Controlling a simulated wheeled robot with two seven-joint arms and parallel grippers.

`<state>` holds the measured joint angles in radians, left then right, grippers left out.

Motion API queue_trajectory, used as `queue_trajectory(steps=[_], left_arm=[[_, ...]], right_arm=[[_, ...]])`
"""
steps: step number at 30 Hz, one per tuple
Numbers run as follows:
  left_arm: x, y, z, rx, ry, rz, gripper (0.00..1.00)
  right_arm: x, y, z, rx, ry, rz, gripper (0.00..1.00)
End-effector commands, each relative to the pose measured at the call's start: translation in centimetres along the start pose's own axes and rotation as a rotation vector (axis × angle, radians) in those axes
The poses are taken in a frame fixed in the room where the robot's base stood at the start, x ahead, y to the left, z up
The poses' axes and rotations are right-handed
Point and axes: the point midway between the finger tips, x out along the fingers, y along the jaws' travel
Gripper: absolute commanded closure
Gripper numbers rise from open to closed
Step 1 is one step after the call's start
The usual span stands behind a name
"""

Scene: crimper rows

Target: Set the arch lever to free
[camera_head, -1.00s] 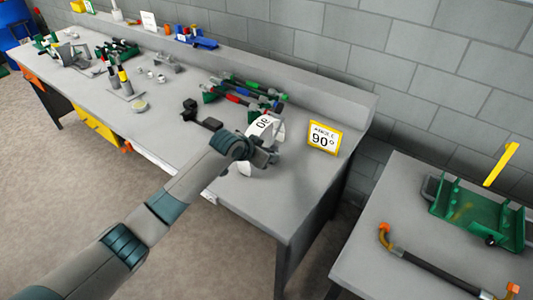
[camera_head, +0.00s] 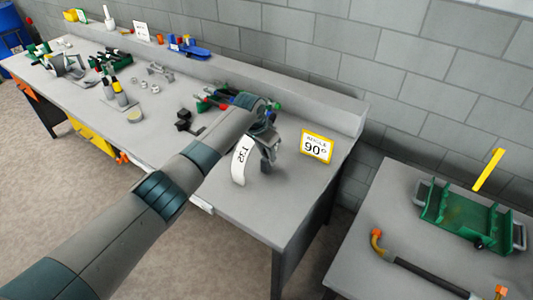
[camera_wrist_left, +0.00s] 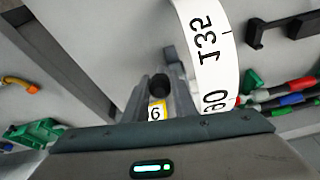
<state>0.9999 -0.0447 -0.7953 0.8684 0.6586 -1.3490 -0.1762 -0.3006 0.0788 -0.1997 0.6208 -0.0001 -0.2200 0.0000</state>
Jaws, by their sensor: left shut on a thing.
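In the left wrist view my left gripper (camera_wrist_left: 160,95) is shut on the lever, whose dark round end (camera_wrist_left: 160,84) shows between the fingers. My arm hides part of the mechanism. My right gripper is out of view.
Several coloured-handled tools (camera_head: 222,99) and a black clamp (camera_head: 186,122) lie to the left. A second table holds a green tray (camera_head: 466,219) and a bent pipe (camera_head: 420,271). The bench's near right corner is clear.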

Motion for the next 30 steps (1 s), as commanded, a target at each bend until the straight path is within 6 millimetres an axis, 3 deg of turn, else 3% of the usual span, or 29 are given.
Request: queue_trajectory(steps=[11, 12, 14, 30], left_arm=[[0.11, 0.21, 0.02, 0.0, -0.005, 0.005, 1.0], [0.11, 0.21, 0.02, 0.0, -0.005, 0.005, 0.69], [0.1, 0.19, 0.02, 0.0, -0.005, 0.004, 0.57], [-0.8, -0.01, -0.09, 0.001, -0.001, 0.002, 0.57]], right_arm=[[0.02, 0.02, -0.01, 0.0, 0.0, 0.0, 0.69], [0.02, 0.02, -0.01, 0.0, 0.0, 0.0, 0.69], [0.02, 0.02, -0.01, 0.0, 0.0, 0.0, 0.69], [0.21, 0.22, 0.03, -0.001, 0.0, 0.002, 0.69]])
